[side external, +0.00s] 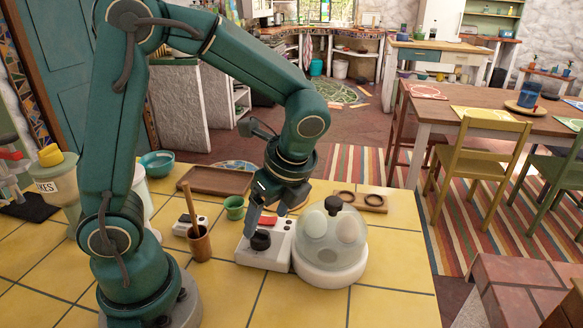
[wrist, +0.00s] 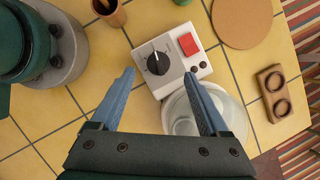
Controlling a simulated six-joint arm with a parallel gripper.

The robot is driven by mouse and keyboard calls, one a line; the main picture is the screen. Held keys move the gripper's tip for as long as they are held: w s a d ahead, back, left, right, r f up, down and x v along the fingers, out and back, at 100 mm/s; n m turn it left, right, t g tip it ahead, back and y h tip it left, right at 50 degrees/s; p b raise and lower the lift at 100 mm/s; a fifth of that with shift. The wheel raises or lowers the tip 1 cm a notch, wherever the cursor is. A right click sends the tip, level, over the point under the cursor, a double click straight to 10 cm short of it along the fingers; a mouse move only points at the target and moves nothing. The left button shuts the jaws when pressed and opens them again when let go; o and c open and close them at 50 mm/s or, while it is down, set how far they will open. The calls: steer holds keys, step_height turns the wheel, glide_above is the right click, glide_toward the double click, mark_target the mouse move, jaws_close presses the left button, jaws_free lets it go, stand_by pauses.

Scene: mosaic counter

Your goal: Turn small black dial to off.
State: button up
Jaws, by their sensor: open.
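The black dial (wrist: 157,57) is round with a white pointer line and sits on the white control box (wrist: 170,82). A red switch (wrist: 188,44) and small dark knobs (wrist: 202,66) are beside it. In the side view the dial (side external: 260,240) is on top of the box (side external: 262,258), partly behind a finger. My gripper (wrist: 160,76) is open and empty, its blue-grey fingers spread on either side of the dial's near side in the wrist view. In the side view my gripper (side external: 266,216) is above the box; whether a fingertip touches it I cannot tell.
A clear-domed egg cooker (side external: 330,250) holding egg shapes stands against the box's right side. A wooden mortar with pestle (side external: 199,242), a small green cup (side external: 234,208) and a brown tray (side external: 214,180) are nearby. A two-ring wooden holder (side external: 362,201) lies behind. Front tiles are clear.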

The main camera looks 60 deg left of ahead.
mark_target(261, 232)
steer(key=shift+x, duration=2.6)
jaws_close()
